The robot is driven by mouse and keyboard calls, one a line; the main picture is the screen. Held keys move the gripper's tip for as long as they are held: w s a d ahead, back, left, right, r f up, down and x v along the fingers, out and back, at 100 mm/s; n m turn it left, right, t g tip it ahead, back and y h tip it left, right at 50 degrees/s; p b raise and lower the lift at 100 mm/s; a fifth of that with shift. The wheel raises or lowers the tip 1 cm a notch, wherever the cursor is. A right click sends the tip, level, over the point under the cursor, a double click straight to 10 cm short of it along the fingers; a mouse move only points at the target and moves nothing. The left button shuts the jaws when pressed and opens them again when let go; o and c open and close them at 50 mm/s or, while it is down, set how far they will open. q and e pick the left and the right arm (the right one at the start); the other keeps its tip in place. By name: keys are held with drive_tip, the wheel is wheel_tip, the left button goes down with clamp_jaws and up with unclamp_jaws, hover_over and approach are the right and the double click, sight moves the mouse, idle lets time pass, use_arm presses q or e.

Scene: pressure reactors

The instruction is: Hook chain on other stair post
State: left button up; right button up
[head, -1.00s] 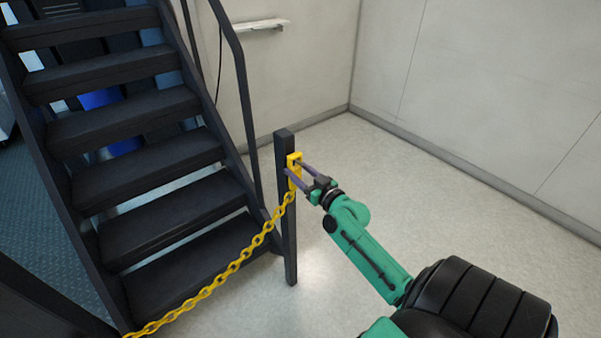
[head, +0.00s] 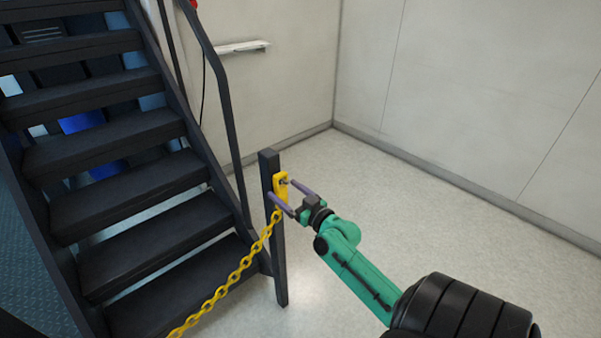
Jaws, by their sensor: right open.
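The dark stair post (head: 279,262) stands upright at the right foot of the stairs. The yellow chain (head: 236,275) has a flat yellow end piece (head: 281,187) that sits against the upper part of this post. From there the chain hangs down to the lower left and leaves the picture at the bottom. My right gripper (head: 292,198) is open just right of the post, its two fingers spread around the end piece's side. Whether a finger touches the end piece I cannot tell. My left gripper is not in view.
Dark stairs (head: 120,150) with a handrail (head: 232,130) fill the left side. A pale wall (head: 470,90) stands behind, with a small white ledge (head: 242,47). The light floor (head: 420,210) right of the post is clear.

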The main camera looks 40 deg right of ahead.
drive_tip(key=s+b, duration=0.1)
drive_tip(key=s, duration=1.2)
drive_tip(key=shift+s+a, duration=0.15)
drive_tip(key=shift+s, duration=0.15)
drive_tip(key=s+d+f+m+g+h+p, duration=0.15)
drive_tip(key=s+f+g, duration=0.25)
drive_tip(key=f, duration=0.9)
drive_tip(key=s+f+g+p, duration=0.2)
drive_tip(key=s+f+g, duration=0.25)
drive_tip(key=f, duration=0.85)
drive_tip(key=s+a+f+n+g+y+p, duration=0.1)
drive_tip(key=s+a+f+n+g, duration=0.1)
drive_tip(key=s+a+f+g, duration=0.2)
drive_tip(key=s+a+f+n+g+y+p, duration=0.1)
drive_tip(key=s+a+f+g, duration=0.3)
drive_tip(key=s+a+f, duration=0.6)
drive_tip(key=s+f+n+p, duration=0.1)
drive_tip(key=s+f, duration=0.1)
drive_tip(key=s, duration=0.2)
drive_tip(key=shift+s+a+f, duration=0.15)
drive_tip(key=shift+s+f, duration=0.2)
drive_tip(key=shift+f, duration=0.05)
